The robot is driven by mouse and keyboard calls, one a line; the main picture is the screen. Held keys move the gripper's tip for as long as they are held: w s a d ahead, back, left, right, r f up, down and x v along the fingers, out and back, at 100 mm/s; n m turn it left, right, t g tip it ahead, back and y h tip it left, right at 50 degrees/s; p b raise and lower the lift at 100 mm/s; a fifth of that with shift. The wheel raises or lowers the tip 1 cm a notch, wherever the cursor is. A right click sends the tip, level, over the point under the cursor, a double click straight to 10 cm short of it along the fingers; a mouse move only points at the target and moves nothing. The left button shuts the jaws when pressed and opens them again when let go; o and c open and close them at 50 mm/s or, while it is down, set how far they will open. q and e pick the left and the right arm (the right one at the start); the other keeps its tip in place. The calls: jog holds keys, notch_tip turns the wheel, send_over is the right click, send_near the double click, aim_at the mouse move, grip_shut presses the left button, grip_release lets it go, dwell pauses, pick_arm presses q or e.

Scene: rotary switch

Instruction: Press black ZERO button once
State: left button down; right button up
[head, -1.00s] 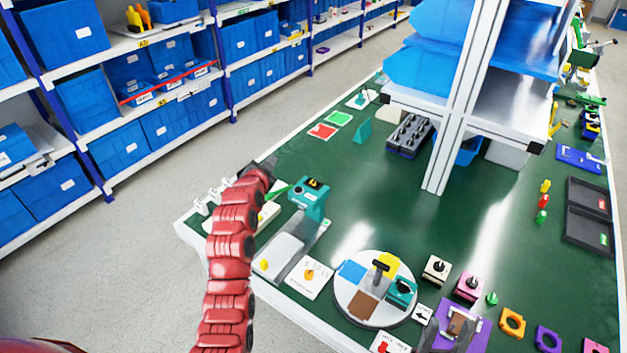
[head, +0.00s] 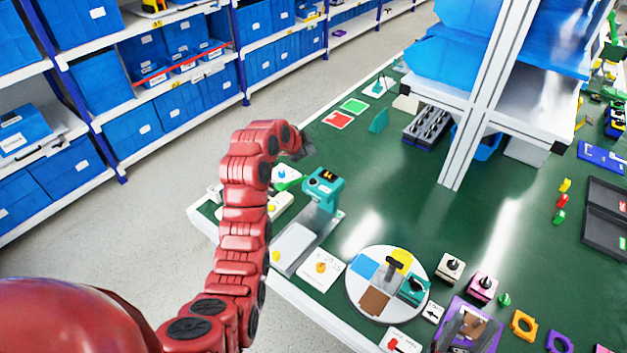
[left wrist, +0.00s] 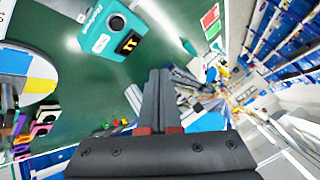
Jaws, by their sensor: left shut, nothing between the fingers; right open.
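A teal device (head: 328,196) with a raised head and a black display with yellow marks (head: 328,175) stands near the table's left front edge. Its head (left wrist: 122,18) shows at the top of the left wrist view, with a round black button (left wrist: 117,22) beside the display. The button's lettering is not readable. My left gripper (head: 305,149) is shut and empty, just behind and to the left of the device's head, apart from it.
A grey plate (head: 293,247) lies in front of the device. A white turntable (head: 355,290) with coloured sectors stands to its right. A metal post (head: 470,130) and shelf rise behind. Green table surface (head: 385,200) is clear between device and post.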

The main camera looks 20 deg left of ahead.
pick_arm(q)
send_over(313, 181)
jog(key=f, duration=0.5)
jog(key=shift+s+a, duration=0.35)
jog(key=shift+s, duration=0.05)
notch_tip(313, 181, down, 3)
jog(key=shift+r+b, duration=0.1)
jog(key=shift+b, duration=0.5)
jog(key=shift+f+b, duration=0.35)
jog(key=shift+f, duration=0.15)
jog(key=shift+r, duration=0.1)
dwell(0.6)
jog(key=shift+f+b, duration=0.45)
jog(key=shift+b, duration=0.35)
